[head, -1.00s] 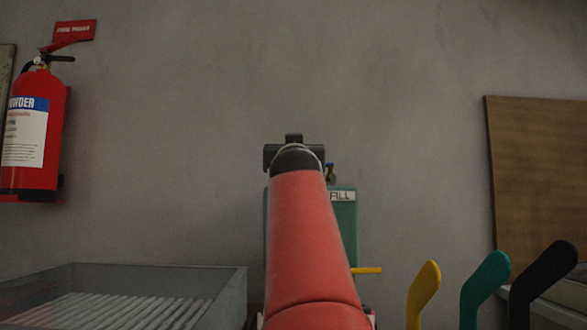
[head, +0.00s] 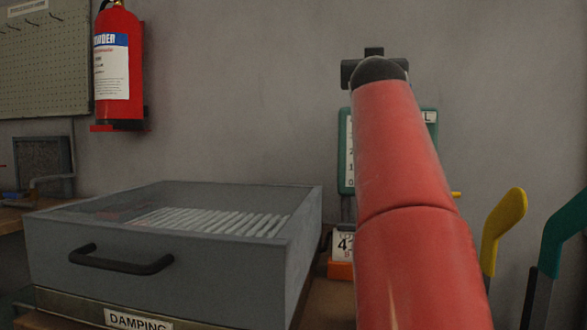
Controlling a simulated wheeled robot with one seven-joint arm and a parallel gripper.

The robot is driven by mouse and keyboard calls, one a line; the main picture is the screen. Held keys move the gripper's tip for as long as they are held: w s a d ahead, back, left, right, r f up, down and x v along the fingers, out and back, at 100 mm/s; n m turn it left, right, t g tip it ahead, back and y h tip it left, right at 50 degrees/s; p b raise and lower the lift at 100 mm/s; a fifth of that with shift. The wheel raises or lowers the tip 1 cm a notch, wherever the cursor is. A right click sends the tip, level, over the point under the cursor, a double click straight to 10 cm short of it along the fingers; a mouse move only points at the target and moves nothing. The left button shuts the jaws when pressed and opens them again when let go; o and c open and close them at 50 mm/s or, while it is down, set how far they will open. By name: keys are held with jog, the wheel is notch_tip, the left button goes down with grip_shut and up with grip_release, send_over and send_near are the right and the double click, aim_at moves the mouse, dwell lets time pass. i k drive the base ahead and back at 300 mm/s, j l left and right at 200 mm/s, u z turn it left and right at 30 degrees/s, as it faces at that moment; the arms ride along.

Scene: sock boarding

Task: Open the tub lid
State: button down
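The tub is a grey box (head: 200,250) at lower left in the head view, with a sign reading DAMPING (head: 138,320) under its front. A black bar handle (head: 122,262) is fixed to its front face. Pale slats (head: 215,220) show inside through the top; I cannot tell whether a clear lid covers them. My gripper (head: 374,68) is at the far end of my raised red arm, up and to the right of the tub, clear of it. Its fingers are mostly hidden behind the arm, so its opening does not show.
A green-framed board (head: 430,150) and an orange-based number sign (head: 341,268) stand behind my arm. Yellow (head: 503,225) and teal (head: 565,235) upright forms are at right. A fire extinguisher (head: 120,70) and pegboard (head: 45,65) hang on the wall. Space above the tub looks clear.

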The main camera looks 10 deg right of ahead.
aim_at(86, 248)
jog(key=k+j, duration=0.3)
jog(key=k, duration=0.15)
jog(key=k+j, duration=0.3)
jog(key=k, duration=0.15)
